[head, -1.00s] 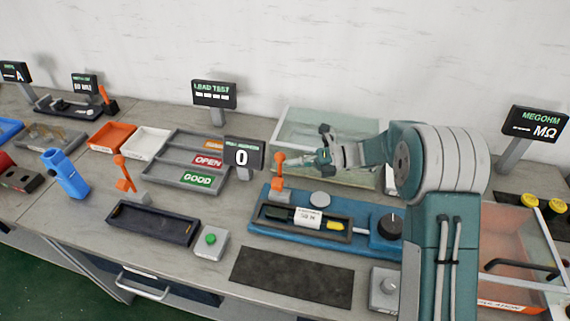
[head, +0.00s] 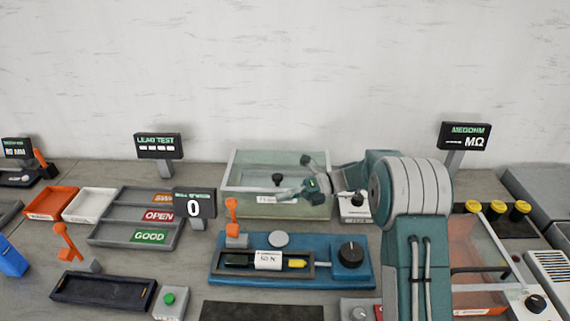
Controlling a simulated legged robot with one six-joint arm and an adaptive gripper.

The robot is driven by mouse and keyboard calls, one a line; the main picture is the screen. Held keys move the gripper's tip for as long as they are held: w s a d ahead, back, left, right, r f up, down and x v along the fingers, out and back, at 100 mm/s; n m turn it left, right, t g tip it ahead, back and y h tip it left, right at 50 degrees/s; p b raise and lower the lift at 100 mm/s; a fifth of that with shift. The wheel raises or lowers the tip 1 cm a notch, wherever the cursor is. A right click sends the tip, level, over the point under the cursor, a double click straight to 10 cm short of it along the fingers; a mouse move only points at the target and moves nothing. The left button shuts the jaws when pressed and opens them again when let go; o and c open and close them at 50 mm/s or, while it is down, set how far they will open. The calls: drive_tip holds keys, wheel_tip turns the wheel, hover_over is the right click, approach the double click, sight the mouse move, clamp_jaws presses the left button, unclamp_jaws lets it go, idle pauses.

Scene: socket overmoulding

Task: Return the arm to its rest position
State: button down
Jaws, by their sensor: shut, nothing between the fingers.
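My gripper (head: 283,192) is shut and empty at the end of my teal and grey arm, which enters from the lower right and bends left. The gripper is in front of the clear glass-walled tank (head: 240,172), above and behind the blue test fixture (head: 222,262). The blue fixture carries an orange lever, a grey round button, a black knob and a part with a white label reading 50 N. The fingers are small here and partly blend with the tank.
A sorting tray (head: 112,214) with OPEN and GOOD slots stands left, beside a white bin (head: 88,206) and an orange bin (head: 50,204). A dark tray (head: 104,291) and a green button (head: 169,299) are in front. A reddish clear box (head: 480,262) is right of my arm.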

drive_tip(key=s+d+r+n+t+h, duration=0.2)
drive_tip(key=s+d+r+n+h, duration=0.1)
drive_tip(key=s+r+n+h, duration=0.25)
drive_tip(key=s+d+r+n+t+h, duration=0.1)
drive_tip(key=s+d+r+n+h, duration=0.25)
drive_tip(key=s+n, duration=0.45)
drive_tip(key=s+d+r+n+t+h, duration=0.1)
drive_tip(key=s+d+n+t+h, duration=0.5)
drive_tip(key=s+d+n, duration=0.5)
drive_tip(key=s+n+t, duration=0.1)
drive_tip(key=s+n, duration=0.3)
drive_tip(key=shift+d+r+t+h, duration=0.35)
drive_tip(key=shift+r+t+h, duration=0.05)
